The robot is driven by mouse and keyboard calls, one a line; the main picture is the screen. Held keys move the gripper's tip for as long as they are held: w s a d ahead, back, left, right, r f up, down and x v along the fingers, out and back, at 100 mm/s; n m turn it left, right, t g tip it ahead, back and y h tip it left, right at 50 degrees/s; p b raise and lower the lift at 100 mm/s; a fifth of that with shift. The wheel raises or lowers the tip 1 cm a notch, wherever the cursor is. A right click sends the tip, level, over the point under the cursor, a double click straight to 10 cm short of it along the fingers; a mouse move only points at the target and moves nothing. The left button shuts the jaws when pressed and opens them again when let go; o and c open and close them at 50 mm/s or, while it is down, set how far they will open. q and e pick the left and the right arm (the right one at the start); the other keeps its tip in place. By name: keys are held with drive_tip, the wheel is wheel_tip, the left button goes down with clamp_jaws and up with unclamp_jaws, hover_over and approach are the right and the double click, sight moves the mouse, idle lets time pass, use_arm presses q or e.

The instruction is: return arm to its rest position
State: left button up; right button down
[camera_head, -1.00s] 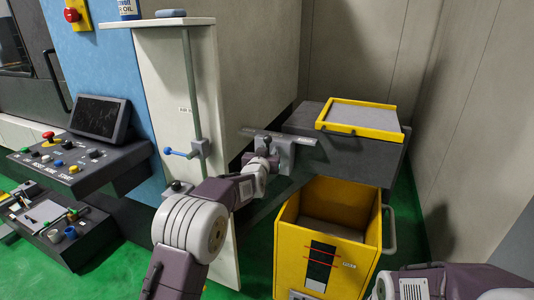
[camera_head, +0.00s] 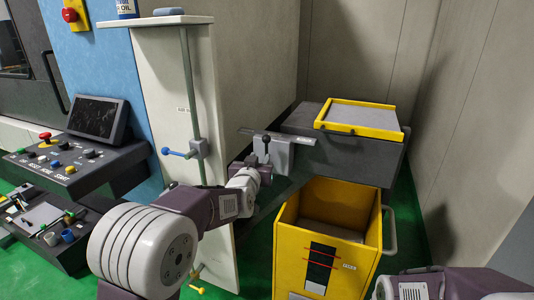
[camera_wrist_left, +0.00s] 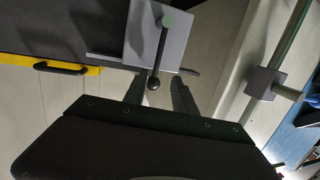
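My left arm comes in from the bottom left in the head view, and its gripper (camera_head: 257,163) is by a grey bracket (camera_head: 279,155) with a small dark lever. In the left wrist view the two dark fingers of this gripper (camera_wrist_left: 158,98) stand apart with nothing held between them. The ball-ended lever (camera_wrist_left: 154,82) shows just ahead of and between the fingertips; I cannot tell the exact gap. The bracket (camera_wrist_left: 140,30) lies beyond. Part of my right arm shows at the bottom right of the head view, but its gripper is out of frame.
A yellow bin (camera_head: 291,258) stands right of the left arm. A dark box (camera_head: 373,155) with a yellow-framed tray (camera_head: 360,132) is behind it. A green rod (camera_head: 191,110) with a blue-knobbed clamp (camera_head: 198,149) and control panels (camera_head: 70,170) are at left.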

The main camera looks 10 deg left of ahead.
use_arm(q)
drive_tip(key=s+a+r+g+p, duration=0.1)
drive_tip(key=s+a+r+p, duration=0.2)
drive_tip(key=s+a+p, duration=0.15)
drive_tip(key=s+f+g, duration=0.4)
drive_tip(key=s+f, duration=0.3)
drive_tip(key=s, duration=0.3)
drive_tip(key=s+a+f+g+p, duration=0.1)
drive_tip(key=s+f+g, duration=0.4)
drive_tip(key=s+f, duration=0.3)
drive_tip(key=s+a+f+g, duration=0.1)
drive_tip(key=s+f+g, duration=0.4)
drive_tip(key=s, duration=0.8)
wheel_tip(320, 180, down, 2)
drive_tip(key=shift+s+a+f+n+y, duration=0.2)
drive_tip(key=shift+s+n+y, duration=0.1)
drive_tip(key=shift+n, duration=0.1)
